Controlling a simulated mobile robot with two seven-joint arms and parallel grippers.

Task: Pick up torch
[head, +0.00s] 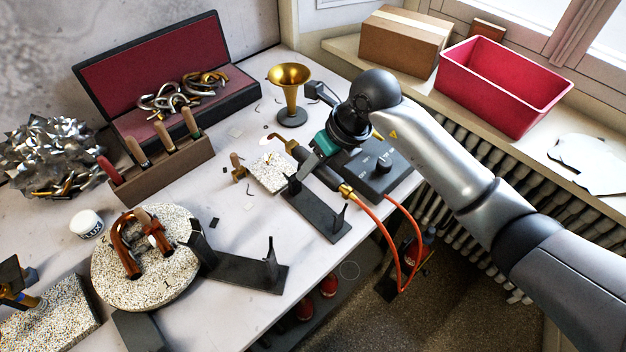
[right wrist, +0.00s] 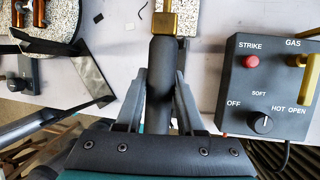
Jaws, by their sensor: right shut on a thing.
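The torch (head: 323,172) has a dark handle, a brass nozzle end and a brass fitting where an orange hose (head: 372,215) joins it. My right gripper (head: 318,153) is shut on the torch handle from above. In the right wrist view, the handle (right wrist: 162,78) lies between the two fingers of my right gripper (right wrist: 161,95), with brass at its far end. A black forked stand (head: 318,215) is just beside and below the torch; I cannot tell whether they touch.
A control box (head: 380,170) with knobs, labelled in the right wrist view (right wrist: 268,85), sits right of the torch. A round speckled board (head: 105,265) holds copper tubes, beside another black stand (head: 250,272). The orange hose hangs over the bench edge.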

